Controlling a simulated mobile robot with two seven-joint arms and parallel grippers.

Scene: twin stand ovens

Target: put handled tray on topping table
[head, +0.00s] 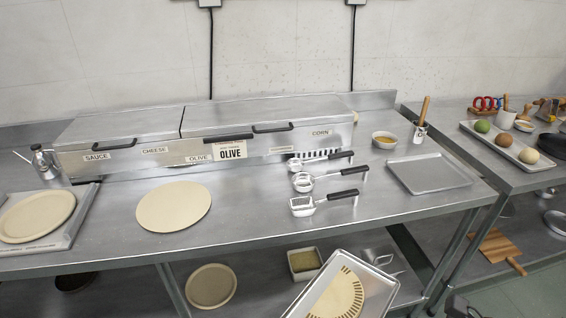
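A metal tray (380,292) with a raised rim and a handle-like loop at its upper right shows at the bottom edge, tilted in the picture and cut off below. A pale round piece with brown stripes (340,297) lies in it. I cannot tell what supports the tray. The steel topping table (255,228) runs across the view, with lidded topping bins (210,135) labelled SAUCE, CHEESE, OLIVE and CORN at its back.
A pale disc (174,206) and several black-handled scoops (325,203) occupy the tabletop. A flat empty tray (428,174), a bowl (384,140) and a utensil cup (418,133) stand at right. A tray with a round board (37,216) is at left. Clear steel lies along the front middle.

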